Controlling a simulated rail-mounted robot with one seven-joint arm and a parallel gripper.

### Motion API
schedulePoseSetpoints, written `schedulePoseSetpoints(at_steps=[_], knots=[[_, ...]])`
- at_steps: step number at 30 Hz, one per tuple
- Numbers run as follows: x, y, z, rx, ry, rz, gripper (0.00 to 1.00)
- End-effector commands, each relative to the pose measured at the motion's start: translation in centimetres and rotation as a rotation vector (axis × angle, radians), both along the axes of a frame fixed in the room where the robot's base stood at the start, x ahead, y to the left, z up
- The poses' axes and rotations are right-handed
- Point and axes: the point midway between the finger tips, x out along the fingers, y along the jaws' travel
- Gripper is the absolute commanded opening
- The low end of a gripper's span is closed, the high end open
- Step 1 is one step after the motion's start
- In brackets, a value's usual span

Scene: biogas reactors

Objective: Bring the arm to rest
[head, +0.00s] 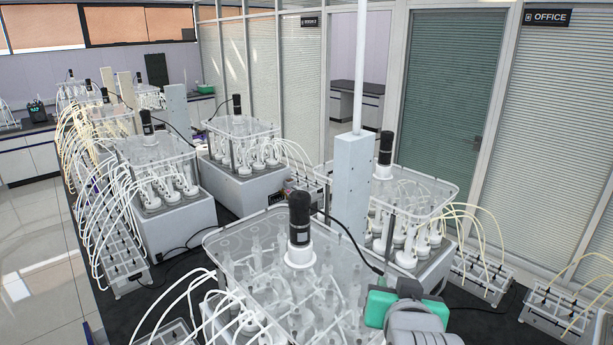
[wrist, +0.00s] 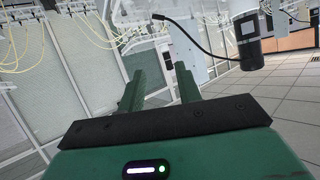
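My gripper (wrist: 160,82) shows in the wrist view with its two green fingers apart and nothing held between them. A black bar and a green body with a lit strip lie below the fingers. In the head view, the green gripper body and my grey wrist (head: 415,322) are at the bottom right, beside the nearest reactor (head: 265,265). The fingers cannot be made out there.
Several clear-lidded reactors with black motors (head: 300,218) and tubing stand on the dark bench. A white post (head: 350,185) rises behind the nearest reactor. Bottle racks (head: 483,278) stand at the right. In the wrist view, a black motor (wrist: 248,42) with a cable is at the upper right.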

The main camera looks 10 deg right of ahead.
Motion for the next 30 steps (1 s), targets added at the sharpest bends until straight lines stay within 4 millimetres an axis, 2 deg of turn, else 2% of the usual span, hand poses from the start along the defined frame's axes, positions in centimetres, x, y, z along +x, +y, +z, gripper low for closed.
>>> schedulePoseSetpoints(at_steps=[1, 3, 5, 6, 9, 12, 15, 18, 23, 26, 29, 30], knots=[[-0.1, 3.3, 3.4, -0.043, -0.095, 0.048, 0.34], [-1.0, 7.6, 8.0, -0.102, -0.238, 0.110, 0.34], [-2.5, 11.2, 11.9, -0.144, -0.361, 0.159, 0.34], [-3.9, 13.6, 14.4, -0.170, -0.446, 0.190, 0.34], [-8.1, 18.6, 19.8, -0.219, -0.643, 0.256, 0.34], [-12.4, 22.1, 23.7, -0.249, -0.804, 0.301, 0.34], [-15.8, 24.1, 26.1, -0.264, -0.913, 0.328, 0.34], [-17.5, 25.0, 27.2, -0.269, -0.967, 0.339, 0.34], [-17.9, 25.1, 27.2, -0.271, -0.979, 0.340, 0.34], [-17.9, 25.1, 25.7, -0.273, -0.977, 0.339, 0.34], [-17.8, 25.0, 22.4, -0.276, -0.976, 0.337, 0.34], [-17.8, 25.0, 20.7, -0.278, -0.976, 0.337, 0.34]])
